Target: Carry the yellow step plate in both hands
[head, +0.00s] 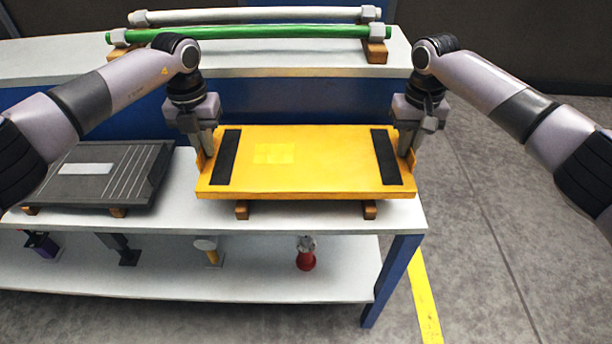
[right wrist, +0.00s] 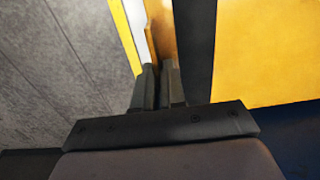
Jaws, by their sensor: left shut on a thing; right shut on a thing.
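The yellow step plate (head: 310,175) lies flat over two wooden blocks on the bench, with a black strip near each end. My left gripper (head: 207,158) is shut on the plate's left end. My right gripper (head: 405,155) is shut on its right end. In the right wrist view, the fingers of my right gripper (right wrist: 160,75) close on the plate's edge, next to a black strip and the yellow top (right wrist: 265,55). Whether the plate touches the blocks is hard to tell.
A dark grey slab (head: 95,185) lies left of the plate. A green bar (head: 250,32) and a white bar (head: 255,14) rest on the raised back shelf. Several small tools stand on the lower shelf (head: 180,278). Open floor (head: 490,230) with a yellow line (head: 424,295) lies to the right.

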